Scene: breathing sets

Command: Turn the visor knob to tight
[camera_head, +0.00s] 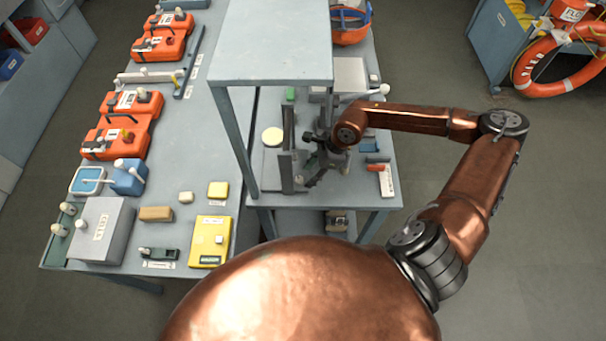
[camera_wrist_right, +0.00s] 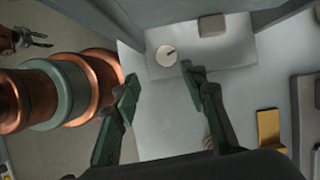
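My right gripper (camera_head: 312,165) is over the small table, beside a dark upright post. In the right wrist view its two green-padded fingers (camera_wrist_right: 158,78) are apart with nothing between them. A round pale dial with a dark pointer line (camera_wrist_right: 165,55) lies beyond the fingertips, on a light grey plate (camera_wrist_right: 215,60). I take it for the visor knob, but no lettering on it is readable. A pale round disc (camera_head: 272,136) in the head view may be the same dial. My left gripper (camera_wrist_right: 30,40) shows small at the wrist view's left edge, its fingers seemingly apart.
A raised grey shelf (camera_head: 270,45) stands over part of the small table. An orange helmet (camera_head: 350,30) is at the back. The left bench holds orange cases (camera_head: 120,125), a grey box (camera_head: 100,230) and a yellow device (camera_head: 210,242).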

